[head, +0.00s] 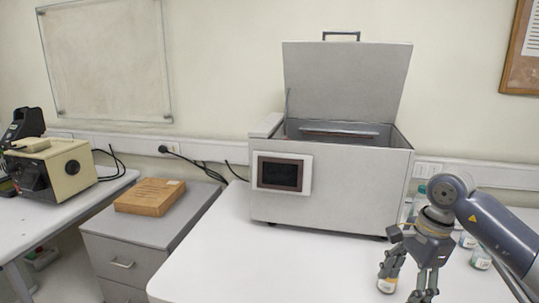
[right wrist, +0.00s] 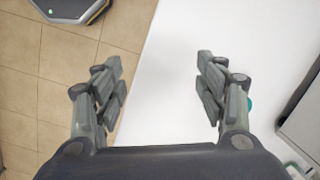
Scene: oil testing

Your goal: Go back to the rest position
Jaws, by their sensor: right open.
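My right gripper (head: 408,284) is at the lower right of the head view, above the white table (head: 235,262), with its arm coming in from the right. In the right wrist view the gripper (right wrist: 159,75) is open, with its fingers wide apart and nothing between them. A small bottle with a pale label (head: 387,284) shows beside and partly behind its left finger in the head view. My left gripper is not in view.
A grey box-shaped bath (head: 332,205) with its lid (head: 347,80) raised stands at the table's back. More small bottles (head: 480,258) stand at the right, partly hidden by my arm. The table's front left is clear.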

